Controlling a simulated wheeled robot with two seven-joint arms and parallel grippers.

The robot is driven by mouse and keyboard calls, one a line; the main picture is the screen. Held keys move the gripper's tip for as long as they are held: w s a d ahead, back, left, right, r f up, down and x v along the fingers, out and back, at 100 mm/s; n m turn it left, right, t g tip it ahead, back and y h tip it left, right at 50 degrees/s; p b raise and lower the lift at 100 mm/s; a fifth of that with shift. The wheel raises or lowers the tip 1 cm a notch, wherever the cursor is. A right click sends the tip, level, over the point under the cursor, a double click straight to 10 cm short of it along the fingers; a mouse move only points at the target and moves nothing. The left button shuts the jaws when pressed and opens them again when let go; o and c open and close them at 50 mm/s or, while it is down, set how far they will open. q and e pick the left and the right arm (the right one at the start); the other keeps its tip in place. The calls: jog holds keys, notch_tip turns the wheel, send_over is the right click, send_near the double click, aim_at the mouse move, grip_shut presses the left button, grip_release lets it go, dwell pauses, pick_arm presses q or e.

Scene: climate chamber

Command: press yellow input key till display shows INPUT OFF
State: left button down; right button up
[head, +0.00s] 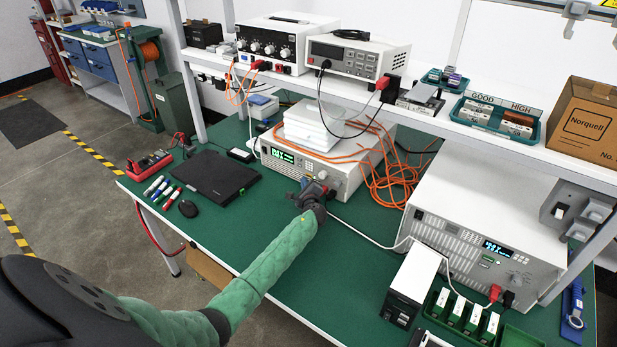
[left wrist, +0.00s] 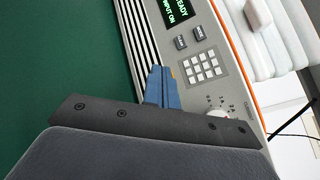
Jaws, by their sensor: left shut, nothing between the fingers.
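The grey instrument (head: 330,182) stands on the green bench with its green-lit display (head: 283,155) on the left of its front. In the left wrist view its display (left wrist: 180,12) reads "INPUT ON", with a cut-off line ending in "EADY". Two dark keys (left wrist: 181,43) and a white keypad (left wrist: 200,67) sit beside it. A sliver of the yellow key (left wrist: 173,73) shows at the tips of my left gripper (left wrist: 161,72), mostly hidden by the blue fingers. In the head view my left gripper (head: 312,188) is shut and empty, close to the panel; I cannot tell if it touches.
A closed black laptop (head: 210,175), markers (head: 162,190) and a mouse (head: 188,208) lie left of the arm. Orange cables (head: 385,180) hang right of the instrument. A larger white unit (head: 480,225) stands further right. Bare green bench lies in front.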

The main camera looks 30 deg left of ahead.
pick_arm(q)
jog(key=shift+w, duration=0.1)
dwell(0.3)
jog(key=shift+w+b, duration=0.3)
jog(key=shift+w, duration=0.05)
jog(key=shift+w+d, duration=0.1)
jog(key=shift+w, duration=0.2)
dwell(1.0)
jog(key=shift+s, duration=0.7)
